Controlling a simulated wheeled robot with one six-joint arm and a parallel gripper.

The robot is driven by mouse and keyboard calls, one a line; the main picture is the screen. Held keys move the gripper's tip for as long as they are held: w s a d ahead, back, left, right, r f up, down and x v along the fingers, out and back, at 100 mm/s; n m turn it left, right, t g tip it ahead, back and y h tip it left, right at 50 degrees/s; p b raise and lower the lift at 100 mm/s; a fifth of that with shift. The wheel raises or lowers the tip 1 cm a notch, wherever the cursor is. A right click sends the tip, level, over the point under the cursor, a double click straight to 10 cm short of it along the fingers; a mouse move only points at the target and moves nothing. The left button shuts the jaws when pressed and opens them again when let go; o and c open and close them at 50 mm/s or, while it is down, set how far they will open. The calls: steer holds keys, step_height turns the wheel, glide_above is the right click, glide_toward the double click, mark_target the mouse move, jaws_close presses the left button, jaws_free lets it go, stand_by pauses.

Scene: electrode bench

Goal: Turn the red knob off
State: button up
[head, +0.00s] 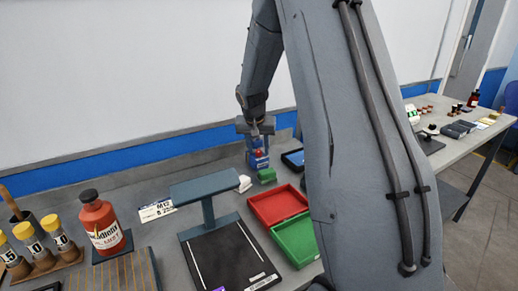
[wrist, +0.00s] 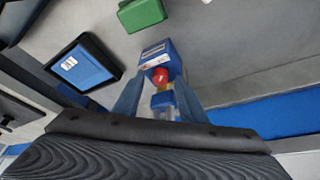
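The red knob (head: 258,154) sits on the front of a small blue unit (head: 259,163) at the back of the bench, by the wall. In the wrist view the red knob (wrist: 160,76) shows on the blue unit (wrist: 160,53), with a pale label beside it. My gripper (head: 256,128) is just above the unit in the head view. In the wrist view my gripper (wrist: 159,98) has its two fingers apart, one to each side of the knob's line, with nothing clearly held. Whether a finger touches the unit I cannot tell.
A green block (head: 267,175) and a dark tablet with a blue screen (head: 293,159) lie close to the unit. Red (head: 278,204) and green (head: 296,240) trays, a dark stand (head: 206,191) and a red bottle (head: 101,224) are nearer. The wall is close behind.

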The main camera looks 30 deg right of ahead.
steer(key=shift+r, duration=0.1)
steer(key=b+v, duration=0.1)
steer(key=v, duration=0.6)
steer(key=shift+r, duration=0.25)
steer(key=shift+s, duration=0.15)
